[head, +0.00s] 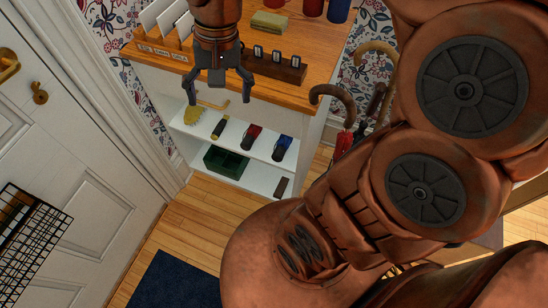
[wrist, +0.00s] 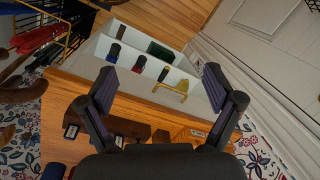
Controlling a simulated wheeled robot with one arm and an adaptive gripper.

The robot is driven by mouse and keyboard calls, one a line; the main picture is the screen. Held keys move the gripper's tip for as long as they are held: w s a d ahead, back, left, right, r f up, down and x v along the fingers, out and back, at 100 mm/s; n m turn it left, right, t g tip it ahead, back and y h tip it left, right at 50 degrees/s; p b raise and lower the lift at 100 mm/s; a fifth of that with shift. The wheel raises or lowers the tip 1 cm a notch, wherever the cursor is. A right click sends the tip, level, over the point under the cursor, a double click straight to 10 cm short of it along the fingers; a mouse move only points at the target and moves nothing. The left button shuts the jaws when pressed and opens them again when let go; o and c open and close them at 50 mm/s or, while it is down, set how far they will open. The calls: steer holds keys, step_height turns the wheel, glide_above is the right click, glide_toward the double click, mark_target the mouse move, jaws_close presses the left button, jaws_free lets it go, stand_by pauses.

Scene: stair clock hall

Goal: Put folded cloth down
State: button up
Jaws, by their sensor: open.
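A small olive-yellow folded cloth (head: 268,22) lies flat on the wooden top (head: 318,58) of the cabinet, toward the back, right of my gripper. My gripper (head: 218,92) points down in front of the cabinet's front edge, with its two fingers spread and nothing between them. It is apart from the cloth. In the wrist view the open fingers (wrist: 158,82) frame the shelves below, and I cannot make out the cloth there.
A letter rack (head: 160,45) and a dark block with small tags (head: 274,66) stand on the top. A white door (head: 75,130) is at left.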

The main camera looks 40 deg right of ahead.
steer(key=s+d+f+n+h, duration=0.1)
steer(key=s+f+n, duration=0.1)
steer(key=s, duration=0.6)
steer(key=s+d+f+n+g, duration=0.1)
steer(key=s+f+n, duration=0.2)
steer(key=s, duration=0.5)
steer(key=shift+f+g+h, duration=0.3)
steer(key=shift+f+h, duration=0.1)
steer(key=shift+f, duration=0.25)
